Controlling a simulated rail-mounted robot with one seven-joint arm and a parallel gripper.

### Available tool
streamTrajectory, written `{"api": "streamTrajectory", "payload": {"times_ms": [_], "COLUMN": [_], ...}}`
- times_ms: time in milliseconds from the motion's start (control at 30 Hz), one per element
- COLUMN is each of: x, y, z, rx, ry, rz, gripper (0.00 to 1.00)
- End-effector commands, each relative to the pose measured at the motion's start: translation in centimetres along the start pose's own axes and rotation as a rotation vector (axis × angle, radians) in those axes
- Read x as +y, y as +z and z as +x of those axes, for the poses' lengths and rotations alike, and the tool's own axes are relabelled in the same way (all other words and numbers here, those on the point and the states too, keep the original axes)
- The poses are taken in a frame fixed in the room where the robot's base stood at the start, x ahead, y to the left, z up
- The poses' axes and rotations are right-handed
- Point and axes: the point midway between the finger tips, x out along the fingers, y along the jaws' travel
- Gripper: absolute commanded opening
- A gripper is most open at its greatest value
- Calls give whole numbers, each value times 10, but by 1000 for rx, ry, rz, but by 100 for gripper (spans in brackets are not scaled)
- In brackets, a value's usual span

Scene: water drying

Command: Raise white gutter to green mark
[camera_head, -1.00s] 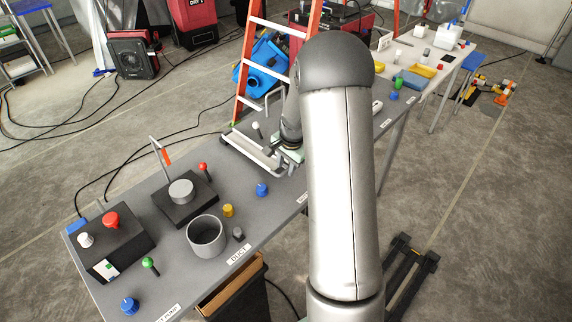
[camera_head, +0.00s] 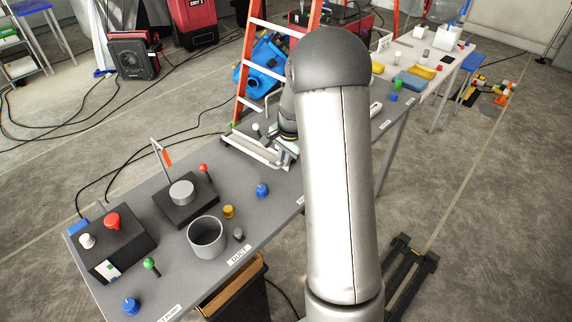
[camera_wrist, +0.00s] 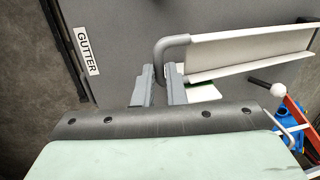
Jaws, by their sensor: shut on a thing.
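The white gutter (camera_wrist: 245,42) is a long channel at the upper right of the wrist view, with a grey bent rod (camera_wrist: 172,46) at its near end. In the head view the gutter (camera_head: 247,151) lies at the far edge of the grey table, left of my arm. My gripper (camera_wrist: 159,88) is shut on the grey rod, which comes down between the fingers. A small green patch (camera_wrist: 187,79) shows beside the right finger; I cannot tell whether it is the mark. In the head view my arm hides part of the gripper.
A "GUTTER" label (camera_wrist: 88,50) is on the table. A white ball knob (camera_wrist: 279,88) stands close to the gutter. An orange ladder (camera_head: 249,75) and blue machine (camera_head: 268,62) are behind. A grey cup (camera_head: 206,237) and several knobs stand on the table's near-left part.

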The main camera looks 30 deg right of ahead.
Motion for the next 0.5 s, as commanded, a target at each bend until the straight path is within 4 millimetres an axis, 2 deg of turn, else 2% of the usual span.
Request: {"api": "streamTrajectory", "payload": {"times_ms": [33, 267, 300, 367, 500], "x": [-6, -8, -8, -8, -6], "y": [0, 0, 0, 0, 0], "z": [-6, -5, -5, -5, -5], "rx": [6, 6, 6, 6, 5], "ry": [-11, -13, -13, -13, -10], "rz": [-3, -4, -4, -4, -3], "gripper": [0, 0, 16, 33, 33]}}
